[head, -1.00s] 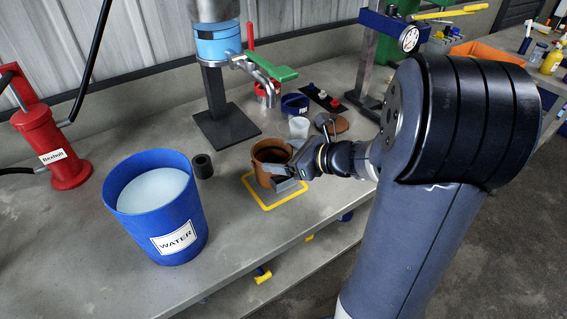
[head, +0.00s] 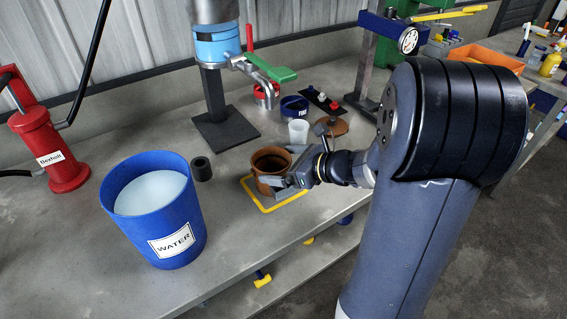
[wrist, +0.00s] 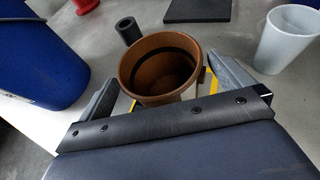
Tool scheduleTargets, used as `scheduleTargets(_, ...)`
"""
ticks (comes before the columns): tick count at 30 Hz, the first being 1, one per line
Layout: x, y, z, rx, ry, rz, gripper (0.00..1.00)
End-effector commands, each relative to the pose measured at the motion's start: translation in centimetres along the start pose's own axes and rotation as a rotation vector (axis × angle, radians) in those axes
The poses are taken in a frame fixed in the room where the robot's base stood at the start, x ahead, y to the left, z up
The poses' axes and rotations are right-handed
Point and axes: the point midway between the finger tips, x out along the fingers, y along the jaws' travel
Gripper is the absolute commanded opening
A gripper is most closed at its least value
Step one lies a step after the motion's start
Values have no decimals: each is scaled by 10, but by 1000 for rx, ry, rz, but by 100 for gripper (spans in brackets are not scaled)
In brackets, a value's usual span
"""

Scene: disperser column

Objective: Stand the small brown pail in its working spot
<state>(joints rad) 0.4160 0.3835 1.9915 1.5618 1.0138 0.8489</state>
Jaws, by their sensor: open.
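The small brown pail (head: 270,164) stands upright on the bench, within or on the edge of a yellow square outline (head: 267,209). It looks empty inside. My gripper (head: 286,176) is open at the pail's near right side. In the wrist view the pail (wrist: 158,68) lies ahead of my gripper (wrist: 163,94), with a finger on each side of its near part. I cannot tell whether the fingers touch it. Part of the yellow outline is hidden by the pail and gripper.
A blue WATER bucket (head: 154,212) stands left of the pail, with a small dark cylinder (head: 201,169) between them. A whitish cup (head: 298,131) and a brown disc (head: 331,126) are behind. A column with a green-handled tap (head: 272,72) rises at the back. The bench's front edge is close.

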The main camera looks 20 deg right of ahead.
Motion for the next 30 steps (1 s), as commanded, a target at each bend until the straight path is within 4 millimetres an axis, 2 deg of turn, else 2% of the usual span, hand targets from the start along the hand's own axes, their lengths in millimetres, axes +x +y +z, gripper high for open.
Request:
scheduleTargets(5,-2,0,6,0,0,0,100)
scheduleTargets(7,-10,-1,5,0,-1,-3,100)
scheduleTargets(21,-94,-1,5,0,-1,-5,100)
scheduleTargets(30,-120,0,4,1,0,-2,100)
